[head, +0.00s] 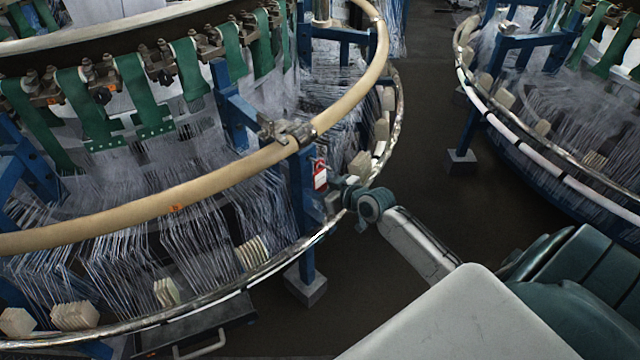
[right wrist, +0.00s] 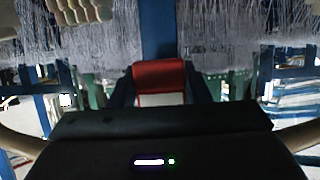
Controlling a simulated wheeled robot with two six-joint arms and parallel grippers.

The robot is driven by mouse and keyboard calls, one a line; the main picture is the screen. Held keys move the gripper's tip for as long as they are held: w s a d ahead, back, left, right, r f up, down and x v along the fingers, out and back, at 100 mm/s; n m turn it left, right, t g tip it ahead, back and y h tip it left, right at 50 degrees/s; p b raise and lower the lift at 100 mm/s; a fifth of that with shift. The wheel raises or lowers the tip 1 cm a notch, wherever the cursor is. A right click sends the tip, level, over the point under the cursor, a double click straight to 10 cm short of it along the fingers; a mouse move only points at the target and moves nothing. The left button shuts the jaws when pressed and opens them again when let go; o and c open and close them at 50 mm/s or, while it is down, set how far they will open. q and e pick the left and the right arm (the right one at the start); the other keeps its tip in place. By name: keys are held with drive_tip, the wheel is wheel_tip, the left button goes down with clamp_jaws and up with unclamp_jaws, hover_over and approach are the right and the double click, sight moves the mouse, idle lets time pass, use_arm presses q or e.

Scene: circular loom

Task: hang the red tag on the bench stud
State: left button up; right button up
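The red tag (head: 320,177), with a white label on its face and a thin loop at its top, is in front of a blue loom post. My right gripper (head: 333,190) is at the tag, reaching in from the right. In the right wrist view the red tag (right wrist: 159,76) spans the gap between the two dark fingers, which touch its sides, so the gripper looks shut on it. Whether the loop is still around anything on the post cannot be told. I cannot make out the bench stud. My left gripper is not in view.
A tan ring rail (head: 135,213) curves above the tag, with a metal clamp (head: 287,131) on it. The blue post (head: 303,220) and a lower metal rail (head: 262,272) are close to the gripper. A second loom (head: 540,125) stands at right. Dark floor (head: 420,150) between looms is clear.

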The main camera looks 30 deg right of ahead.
drive_tip(key=c, duration=0.4)
drive_tip(key=shift+c, duration=0.2)
drive_tip(key=shift+s+r, duration=0.1)
drive_tip(key=shift+s, duration=0.1)
drive_tip(key=shift+s+d+r+p, duration=0.15)
drive_tip(key=shift+s+r+p, duration=0.05)
drive_tip(key=shift+s+p, duration=0.2)
drive_tip(key=shift+s, duration=0.1)
drive_tip(key=shift+s+d, duration=0.1)
drive_tip(key=shift+s, duration=0.2)
drive_tip(key=shift+s+d+r+p, duration=0.15)
drive_tip(key=shift+s+p, duration=0.15)
drive_tip(key=shift+s, duration=0.4)
drive_tip(key=shift+s+d+p, duration=0.2)
drive_tip(key=shift+s+p, duration=0.15)
drive_tip(key=shift+s, duration=0.3)
drive_tip(key=shift+s+d+r+p, duration=0.15)
drive_tip(key=shift+s+p, duration=0.15)
drive_tip(key=shift+s, duration=0.4)
